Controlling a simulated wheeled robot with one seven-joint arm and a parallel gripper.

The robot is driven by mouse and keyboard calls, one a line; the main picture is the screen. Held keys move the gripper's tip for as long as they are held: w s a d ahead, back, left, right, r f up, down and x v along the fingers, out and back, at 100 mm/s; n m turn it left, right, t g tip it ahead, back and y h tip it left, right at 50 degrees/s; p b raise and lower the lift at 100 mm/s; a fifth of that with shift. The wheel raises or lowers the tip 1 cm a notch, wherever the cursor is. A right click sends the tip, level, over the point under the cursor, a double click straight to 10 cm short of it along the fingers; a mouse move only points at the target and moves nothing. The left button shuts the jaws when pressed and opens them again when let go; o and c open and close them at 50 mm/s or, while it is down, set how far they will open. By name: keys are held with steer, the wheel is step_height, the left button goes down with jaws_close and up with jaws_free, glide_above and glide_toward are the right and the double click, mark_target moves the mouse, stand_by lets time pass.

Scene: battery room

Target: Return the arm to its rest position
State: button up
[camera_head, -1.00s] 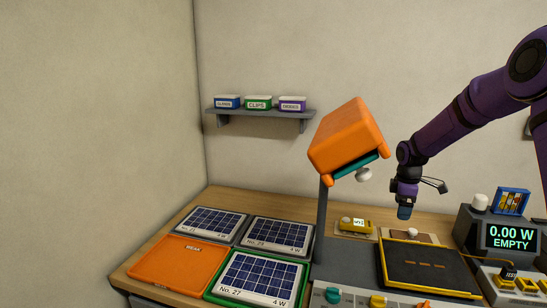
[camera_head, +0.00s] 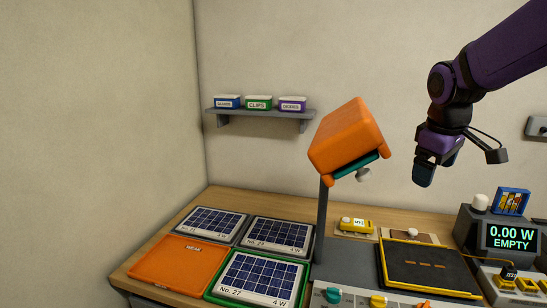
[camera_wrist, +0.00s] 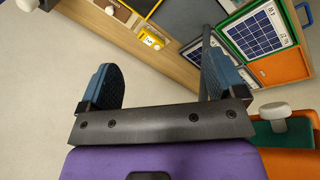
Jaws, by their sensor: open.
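My purple arm comes in from the upper right in the head view. My gripper (camera_head: 424,172) hangs in the air above the black test bed (camera_head: 428,265), well clear of the bench. In the wrist view my gripper (camera_wrist: 160,80) has its two blue fingers wide apart with nothing between them. The orange lamp head (camera_head: 346,140) is to the left of my gripper in the head view, and its edge (camera_wrist: 295,160) shows at the lower right of the wrist view.
Solar panels (camera_head: 273,235) and an orange tray (camera_head: 180,266) lie on the bench (camera_head: 225,196) at left. A yellow meter (camera_head: 355,225) lies behind the bed. A display box reading 0.00 W EMPTY (camera_head: 512,238) stands at right. A wall shelf (camera_head: 260,112) holds three small boxes.

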steer(key=s+a+r+m+t, duration=0.1)
steer(key=s+m, duration=0.2)
steer(key=s, duration=0.8)
steer(key=s+a+r+m+t+y, duration=0.1)
steer(key=s+a+m, duration=0.1)
steer(key=s, duration=0.8)
steer(key=shift+s+m+y, duration=0.3)
steer(key=shift+s+m, duration=0.05)
steer(key=shift+m, duration=0.35)
